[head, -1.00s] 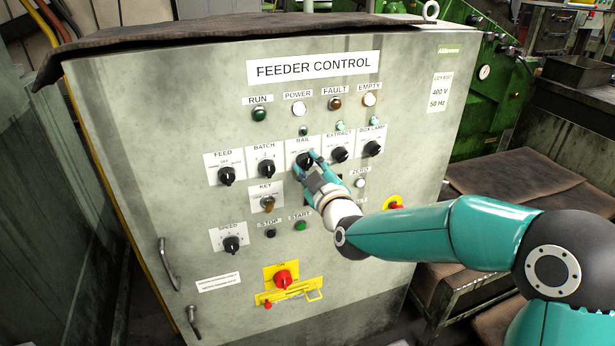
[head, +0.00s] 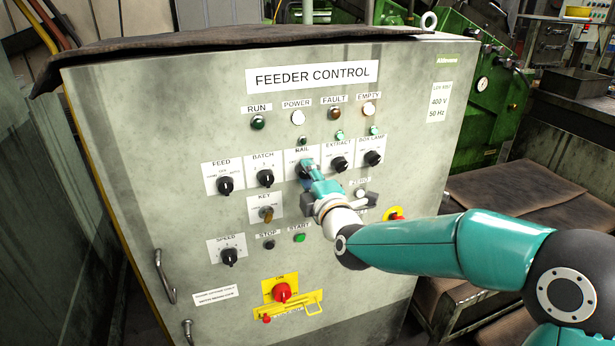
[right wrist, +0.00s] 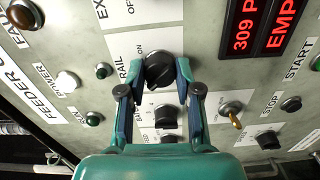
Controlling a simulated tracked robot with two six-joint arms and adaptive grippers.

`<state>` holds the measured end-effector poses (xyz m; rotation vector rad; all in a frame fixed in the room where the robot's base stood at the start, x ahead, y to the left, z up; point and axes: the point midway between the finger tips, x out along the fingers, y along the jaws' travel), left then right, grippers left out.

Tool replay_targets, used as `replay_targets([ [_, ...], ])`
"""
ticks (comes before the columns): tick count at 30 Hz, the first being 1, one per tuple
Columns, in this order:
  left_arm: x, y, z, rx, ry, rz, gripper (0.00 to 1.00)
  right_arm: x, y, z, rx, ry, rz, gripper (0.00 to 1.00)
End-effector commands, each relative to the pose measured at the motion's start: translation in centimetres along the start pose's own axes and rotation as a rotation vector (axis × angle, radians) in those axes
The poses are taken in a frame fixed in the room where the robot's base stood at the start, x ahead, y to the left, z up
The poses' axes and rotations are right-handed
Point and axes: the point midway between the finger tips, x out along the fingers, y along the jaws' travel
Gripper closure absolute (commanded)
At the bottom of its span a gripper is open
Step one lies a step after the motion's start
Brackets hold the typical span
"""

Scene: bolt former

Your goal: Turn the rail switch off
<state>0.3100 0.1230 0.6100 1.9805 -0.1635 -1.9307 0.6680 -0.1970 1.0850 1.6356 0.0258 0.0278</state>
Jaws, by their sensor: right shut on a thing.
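The rail switch is a black rotary knob (right wrist: 158,72) on a white plate marked RAIL, in the middle of the upper switch row. In the head view its plate (head: 302,151) shows, with the knob mostly behind my fingers. My right gripper (head: 308,171) reaches it from the lower right. In the right wrist view its fingers (right wrist: 155,78) stand on both sides of the knob, shut on it. ON is readable on the plate; I cannot tell clearly where the knob points. The small lamp (right wrist: 103,70) by the RAIL plate is dark green. My left gripper is out of view.
The batch knob (head: 265,177) and extract knob (head: 340,163) sit close on either side. Below are the key switch (head: 267,213), a green start button (head: 299,238) and a red main switch (head: 282,293) on yellow. A brown cloth (head: 210,46) covers the cabinet top.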

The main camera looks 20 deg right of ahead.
Motion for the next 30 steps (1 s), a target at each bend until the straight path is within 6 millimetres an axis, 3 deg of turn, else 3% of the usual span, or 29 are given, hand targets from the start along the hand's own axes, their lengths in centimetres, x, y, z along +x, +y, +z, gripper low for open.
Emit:
replay_targets([
  [20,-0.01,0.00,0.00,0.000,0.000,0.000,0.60,-0.04,-0.60,-0.34,-0.083,0.009,-0.013,1.00],
  [21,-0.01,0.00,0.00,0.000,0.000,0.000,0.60,-0.04,-0.61,-0.34,-0.083,0.009,-0.014,0.65],
  [25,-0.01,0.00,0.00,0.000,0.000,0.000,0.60,-0.02,-0.55,-0.29,-0.082,0.007,-0.012,0.43],
  [30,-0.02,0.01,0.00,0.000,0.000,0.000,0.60,-0.01,-0.35,-0.18,-0.080,0.005,-0.007,0.41],
])
